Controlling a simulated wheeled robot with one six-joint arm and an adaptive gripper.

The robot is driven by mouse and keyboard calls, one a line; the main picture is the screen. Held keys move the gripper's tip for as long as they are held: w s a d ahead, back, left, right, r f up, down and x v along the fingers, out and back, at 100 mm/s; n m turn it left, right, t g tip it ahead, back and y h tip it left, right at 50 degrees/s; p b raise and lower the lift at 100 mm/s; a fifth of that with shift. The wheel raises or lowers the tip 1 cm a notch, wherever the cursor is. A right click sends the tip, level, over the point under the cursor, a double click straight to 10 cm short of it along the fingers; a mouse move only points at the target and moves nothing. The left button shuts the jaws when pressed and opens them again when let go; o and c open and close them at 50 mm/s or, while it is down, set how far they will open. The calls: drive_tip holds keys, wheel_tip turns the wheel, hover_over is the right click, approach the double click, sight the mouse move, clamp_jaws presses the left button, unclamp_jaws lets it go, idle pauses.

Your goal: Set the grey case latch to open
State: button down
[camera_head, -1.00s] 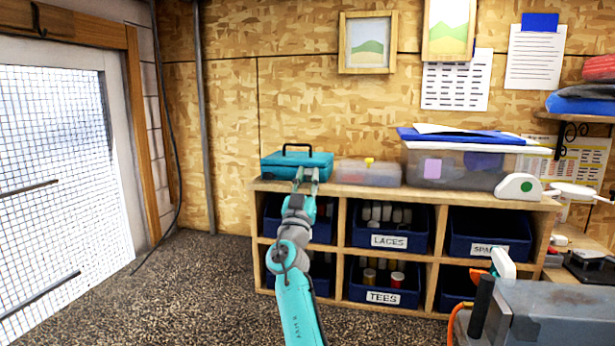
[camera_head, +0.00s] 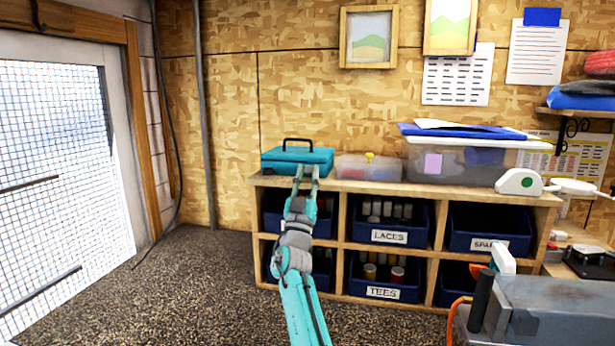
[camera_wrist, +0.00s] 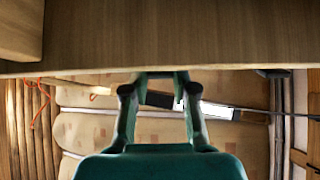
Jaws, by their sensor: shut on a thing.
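A teal case (camera_head: 276,161) with a black handle on top stands at the left end of the wooden shelf unit's top, its lid down. My gripper (camera_head: 307,172) is at the front face of the case, right of its middle. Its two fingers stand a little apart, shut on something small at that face. The latch itself cannot be made out behind the fingers, nor can its position. In the wrist view, my gripper (camera_wrist: 158,88) has a finger on each side of a narrow gap, close to the wooden surface; what is between the tips is unclear.
The wooden shelf unit (camera_head: 342,225) holds blue bins below the case. A small clear box (camera_head: 368,169) stands just right of the case, then a larger clear tub (camera_head: 455,165). A grey machine (camera_head: 550,310) is at the lower right. The floor at left is clear.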

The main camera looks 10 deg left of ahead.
drive_tip(key=c, duration=0.9)
unclamp_jaws()
drive_tip(key=v, duration=1.2)
